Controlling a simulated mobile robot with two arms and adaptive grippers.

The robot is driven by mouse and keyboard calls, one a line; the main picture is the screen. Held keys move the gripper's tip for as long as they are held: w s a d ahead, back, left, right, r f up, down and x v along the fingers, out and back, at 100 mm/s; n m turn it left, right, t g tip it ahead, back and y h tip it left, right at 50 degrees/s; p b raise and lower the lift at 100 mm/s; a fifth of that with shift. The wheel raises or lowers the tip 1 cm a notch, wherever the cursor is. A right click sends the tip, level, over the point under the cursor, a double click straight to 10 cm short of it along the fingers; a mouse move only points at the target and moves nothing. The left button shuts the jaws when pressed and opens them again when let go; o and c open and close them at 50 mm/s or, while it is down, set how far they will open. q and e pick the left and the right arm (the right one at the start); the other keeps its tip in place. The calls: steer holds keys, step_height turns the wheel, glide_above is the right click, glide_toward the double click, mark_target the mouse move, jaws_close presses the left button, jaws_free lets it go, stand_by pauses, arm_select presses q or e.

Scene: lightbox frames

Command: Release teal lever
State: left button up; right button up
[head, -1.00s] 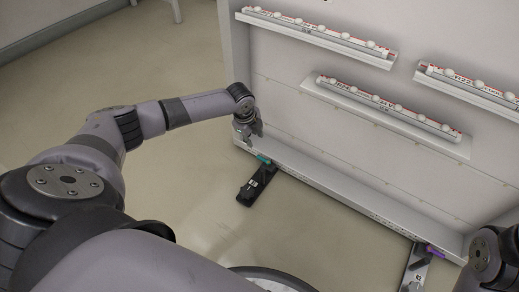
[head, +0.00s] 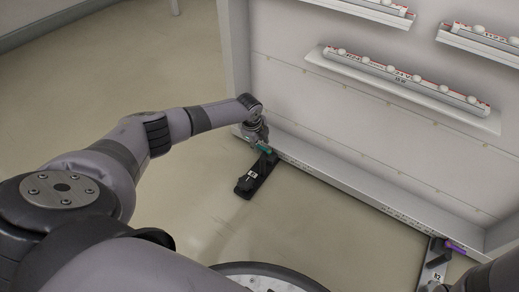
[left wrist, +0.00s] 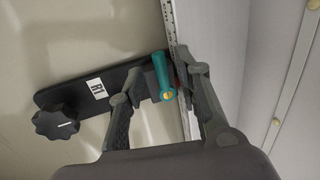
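The teal lever (left wrist: 163,77) stands at the panel end of a black clamp foot (left wrist: 90,92) with a white label. In the head view the teal lever (head: 265,148) is small and partly covered by my left gripper (head: 262,143). In the left wrist view my left gripper (left wrist: 160,90) is open, one finger on each side of the lever. The left finger overlaps the black foot in the picture; the right finger is against or close to the panel edge. Whether either finger touches the lever I cannot tell.
The white upright panel (head: 370,120) carries rails with round white knobs (head: 400,80). A second foot (head: 434,262) with a purple lever (head: 455,248) stands at lower right. A black star knob (left wrist: 56,122) sits on the near foot. Open floor (head: 120,90) lies at left.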

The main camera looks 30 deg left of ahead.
arm_select(q)
steer(key=shift+w+f, duration=0.2)
steer(key=shift+f, duration=0.45)
jaws_close()
